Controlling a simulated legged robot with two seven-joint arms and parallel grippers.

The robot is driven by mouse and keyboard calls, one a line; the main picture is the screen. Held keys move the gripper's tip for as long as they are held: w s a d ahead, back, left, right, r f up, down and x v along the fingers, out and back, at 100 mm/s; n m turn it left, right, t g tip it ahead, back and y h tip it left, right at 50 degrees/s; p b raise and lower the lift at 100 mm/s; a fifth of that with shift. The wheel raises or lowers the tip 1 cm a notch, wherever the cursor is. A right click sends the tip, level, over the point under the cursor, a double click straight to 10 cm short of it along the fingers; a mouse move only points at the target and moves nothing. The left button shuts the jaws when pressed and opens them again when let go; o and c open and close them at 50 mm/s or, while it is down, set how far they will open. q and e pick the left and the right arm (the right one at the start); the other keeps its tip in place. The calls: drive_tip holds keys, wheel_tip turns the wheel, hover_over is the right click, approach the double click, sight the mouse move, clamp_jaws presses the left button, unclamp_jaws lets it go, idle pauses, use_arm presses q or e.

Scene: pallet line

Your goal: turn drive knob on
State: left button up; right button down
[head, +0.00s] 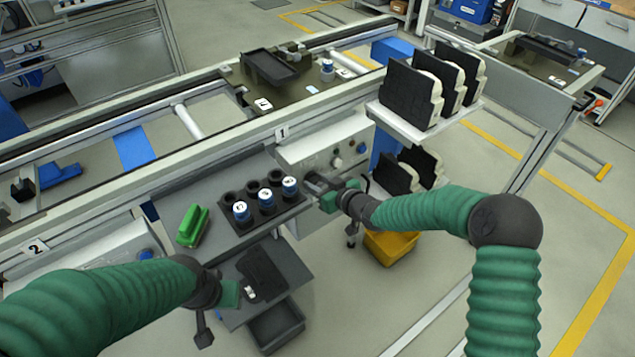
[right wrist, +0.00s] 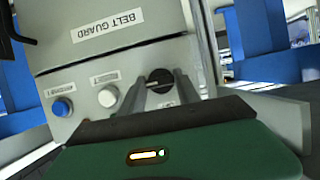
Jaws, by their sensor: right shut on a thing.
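The control box (head: 325,143) stands at the line's front edge. In the right wrist view its panel (right wrist: 120,58) carries a black round knob (right wrist: 160,80) with a pale pointer mark that looks roughly horizontal. My right gripper (right wrist: 162,92) is shut on this knob, one grey finger on each side, partly covering it. In the head view my right gripper (head: 316,182) reaches the box front and hides the knob. My left gripper (head: 240,289) is low beside a dark object (head: 261,272); its fingers are not clear.
A blue button (right wrist: 62,107) and a white button (right wrist: 108,96) sit left of the knob, below a BELT GUARD label (right wrist: 108,27). A black holder with blue-and-white capped cylinders (head: 241,211) and a green object (head: 192,226) are on the grey shelf. A yellow bin (head: 390,247) is below.

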drive_tip(key=c, duration=1.1)
unclamp_jaws()
drive_tip(key=shift+s+f, duration=0.1)
drive_tip(key=shift+f, duration=0.25)
drive_tip(key=shift+o, duration=1.1)
drive_tip(key=shift+r, duration=0.2)
drive_tip(key=p+v, duration=0.3)
drive_tip(key=v, duration=1.3)
drive_tip(key=shift+s+d+r, duration=0.15)
drive_tip(key=shift+d+r, duration=0.05)
drive_tip(key=shift+d, duration=0.1)
